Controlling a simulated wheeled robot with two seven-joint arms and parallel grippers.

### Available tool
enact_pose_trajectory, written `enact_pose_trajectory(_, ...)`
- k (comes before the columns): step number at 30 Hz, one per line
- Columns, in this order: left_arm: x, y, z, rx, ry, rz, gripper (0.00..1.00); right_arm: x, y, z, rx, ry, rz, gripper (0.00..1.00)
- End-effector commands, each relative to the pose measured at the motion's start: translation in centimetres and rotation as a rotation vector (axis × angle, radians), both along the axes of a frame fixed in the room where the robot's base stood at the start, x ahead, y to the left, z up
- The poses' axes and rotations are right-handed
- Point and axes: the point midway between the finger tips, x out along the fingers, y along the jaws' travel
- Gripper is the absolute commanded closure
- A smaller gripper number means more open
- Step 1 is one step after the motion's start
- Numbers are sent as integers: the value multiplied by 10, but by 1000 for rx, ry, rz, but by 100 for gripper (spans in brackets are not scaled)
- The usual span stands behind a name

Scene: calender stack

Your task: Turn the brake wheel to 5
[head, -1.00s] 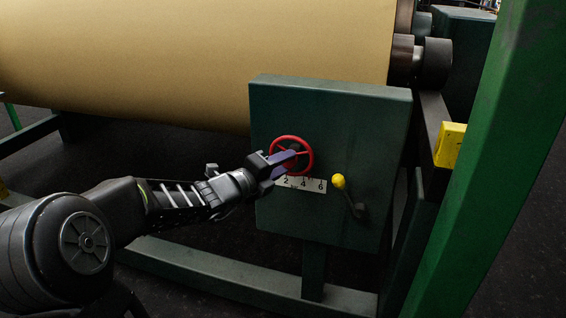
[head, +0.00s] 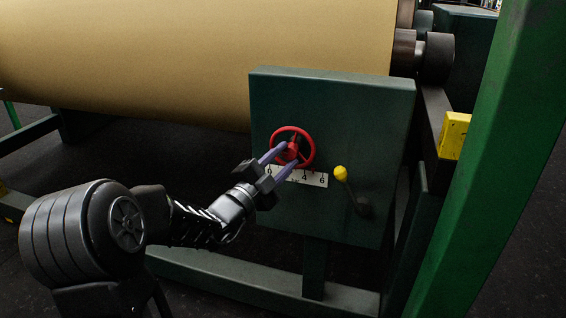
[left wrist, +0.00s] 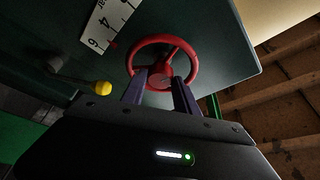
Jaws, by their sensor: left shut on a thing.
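The red brake wheel (head: 307,133) is on the front of a dark green box, above a white number scale (head: 315,179). My left gripper (head: 289,154) reaches it from the lower left, its two purple fingers on either side of the hub, shut on it. In the left wrist view the wheel (left wrist: 192,61) is in front of my left gripper (left wrist: 160,80), whose fingers meet its middle. The scale (left wrist: 98,25) shows there with a small red mark at its edge, toward the 6 end; its exact reading is unclear. My right gripper is out of view.
A yellow-knobbed lever (head: 341,173) sits right of the scale, close to the wheel. A large tan roll (head: 200,60) lies behind the green box (head: 335,88). A green post (head: 490,160) stands at the right.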

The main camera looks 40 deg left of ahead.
Motion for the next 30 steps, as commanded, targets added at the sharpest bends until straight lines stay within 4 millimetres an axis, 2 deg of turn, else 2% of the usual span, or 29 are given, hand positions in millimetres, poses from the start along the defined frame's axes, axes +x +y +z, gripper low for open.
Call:
enact_pose_trajectory(12,1,-3,-3,-187,-63,-4,100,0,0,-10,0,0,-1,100)
enact_pose_trajectory(26,1,-4,-1,-202,-70,-5,100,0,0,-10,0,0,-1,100)
enact_pose_trajectory(27,1,-4,-1,-201,-70,-5,62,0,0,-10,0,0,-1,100)
enact_pose_trajectory(30,1,-3,-1,-201,-70,-4,53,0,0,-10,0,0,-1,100)
